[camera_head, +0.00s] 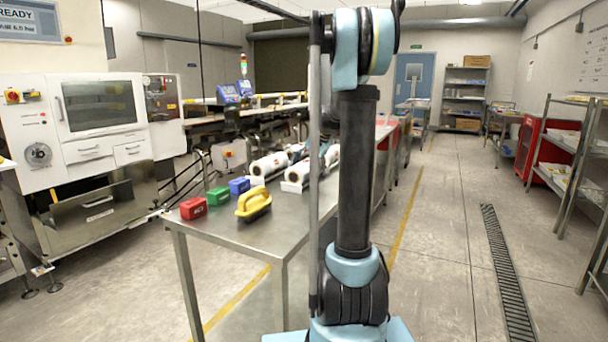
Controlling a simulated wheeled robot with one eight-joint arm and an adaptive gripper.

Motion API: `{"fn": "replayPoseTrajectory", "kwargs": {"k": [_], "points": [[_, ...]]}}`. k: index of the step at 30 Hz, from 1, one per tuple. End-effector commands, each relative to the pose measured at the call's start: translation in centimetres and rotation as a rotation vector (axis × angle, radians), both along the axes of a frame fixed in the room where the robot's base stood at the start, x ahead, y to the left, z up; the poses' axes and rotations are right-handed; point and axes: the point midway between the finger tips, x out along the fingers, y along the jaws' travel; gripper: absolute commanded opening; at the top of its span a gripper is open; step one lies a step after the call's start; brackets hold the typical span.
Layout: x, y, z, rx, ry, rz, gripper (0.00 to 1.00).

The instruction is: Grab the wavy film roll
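Several white film rolls lie on the steel table behind the coloured blocks. One roll (268,165) lies at the left with dark and red marks. Another roll (298,173) sits on a white support, close to my arm. More rolls lie just behind them, partly hidden by my arm. At this size I cannot tell which roll is the wavy one. My gripper is not in view.
The steel table (228,238) holds a red block (193,209), a green block (218,196), a blue block (239,186) and a yellow-handled tool (254,203). A white machine (90,120) stands at left. The floor right of my arm is open, with a drain grate (507,270).

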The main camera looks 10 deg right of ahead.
Motion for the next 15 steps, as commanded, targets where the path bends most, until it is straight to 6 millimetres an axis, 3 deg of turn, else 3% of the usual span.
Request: {"fn": "replayPoseTrajectory", "kwargs": {"k": [1,6,15], "points": [[-0.01,0.03,0.01,0.000,0.000,0.000,0.60],[-0.01,0.14,0.00,0.000,0.000,0.002,0.22],[-0.02,0.17,0.28,0.000,0.000,0.002,0.22]]}}
